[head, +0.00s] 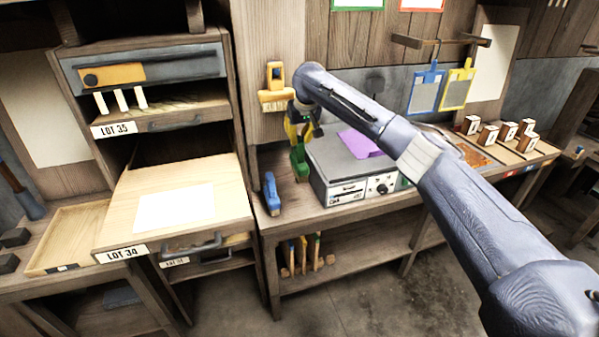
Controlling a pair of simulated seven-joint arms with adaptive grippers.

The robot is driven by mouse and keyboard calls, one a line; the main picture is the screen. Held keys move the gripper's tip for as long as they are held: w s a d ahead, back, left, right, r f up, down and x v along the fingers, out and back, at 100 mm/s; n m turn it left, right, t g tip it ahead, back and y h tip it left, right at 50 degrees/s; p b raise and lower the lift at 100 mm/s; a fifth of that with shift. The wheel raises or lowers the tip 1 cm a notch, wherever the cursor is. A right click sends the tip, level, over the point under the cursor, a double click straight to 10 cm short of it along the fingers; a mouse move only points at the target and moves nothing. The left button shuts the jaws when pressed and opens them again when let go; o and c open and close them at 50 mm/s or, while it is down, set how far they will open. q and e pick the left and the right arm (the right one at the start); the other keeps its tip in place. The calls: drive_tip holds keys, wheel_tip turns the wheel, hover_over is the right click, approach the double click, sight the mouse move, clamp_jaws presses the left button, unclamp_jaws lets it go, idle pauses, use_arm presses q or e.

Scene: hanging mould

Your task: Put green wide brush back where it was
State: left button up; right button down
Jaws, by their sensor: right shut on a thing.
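The green wide brush (300,163) is upright at the left end of the bench, beside the grey machine. My right gripper (299,138) is right above it and shut on its upper part. The fingers partly hide the brush's top. I cannot tell whether the brush's lower end touches the bench. A blue brush (271,196) stands on the bench corner to the left and nearer. A yellow brush (276,88) is on the wooden panel behind, above the gripper. My left gripper is out of view.
The grey machine (340,165) with a purple sheet (360,143) stands just right of the green brush. My right arm crosses above it. A drawer cabinet (175,215) stands to the left. Blue and yellow framed screens (425,92) hang at the back right.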

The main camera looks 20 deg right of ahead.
sight(299, 168)
wheel_tip(299, 168, down, 12)
drive_tip(key=shift+f, duration=0.2)
idle(0.5)
drive_tip(key=shift+f, duration=0.2)
drive_tip(key=c, duration=1.3)
unclamp_jaws()
drive_tip(key=v, duration=1.2)
drive_tip(key=shift+r, duration=0.2)
